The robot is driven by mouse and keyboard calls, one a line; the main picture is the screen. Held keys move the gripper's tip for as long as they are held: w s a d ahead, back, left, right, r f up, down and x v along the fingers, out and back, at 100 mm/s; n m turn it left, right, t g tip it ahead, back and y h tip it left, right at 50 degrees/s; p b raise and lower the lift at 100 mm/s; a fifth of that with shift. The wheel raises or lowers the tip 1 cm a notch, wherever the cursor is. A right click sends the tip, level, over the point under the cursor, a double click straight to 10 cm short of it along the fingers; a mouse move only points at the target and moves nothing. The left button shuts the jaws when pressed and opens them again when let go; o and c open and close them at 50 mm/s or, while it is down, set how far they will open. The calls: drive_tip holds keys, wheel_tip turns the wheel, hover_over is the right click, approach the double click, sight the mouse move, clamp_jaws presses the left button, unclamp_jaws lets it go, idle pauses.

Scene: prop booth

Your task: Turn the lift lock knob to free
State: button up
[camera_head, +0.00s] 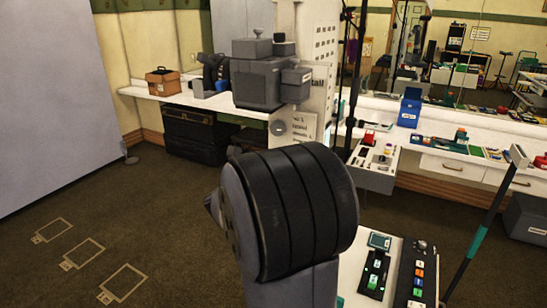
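I cannot tell for sure which thing is the lift lock knob. A small round grey part (278,128) sits low on the white post, below a dark grey boxy unit (268,82). A small dark round knob (421,245) stands at the top of a black button panel (406,272) at the lower right. No free or locked marking is readable. The fingers of my gripper do not show. A large black ribbed joint on a grey link, likely my arm, fills the lower middle and hides what is behind it.
A white counter (338,285) holds the panel and a black box with a green switch (373,275). A dark pole with a green band (478,243) leans at the right. A long bench (360,108) with props runs along the back.

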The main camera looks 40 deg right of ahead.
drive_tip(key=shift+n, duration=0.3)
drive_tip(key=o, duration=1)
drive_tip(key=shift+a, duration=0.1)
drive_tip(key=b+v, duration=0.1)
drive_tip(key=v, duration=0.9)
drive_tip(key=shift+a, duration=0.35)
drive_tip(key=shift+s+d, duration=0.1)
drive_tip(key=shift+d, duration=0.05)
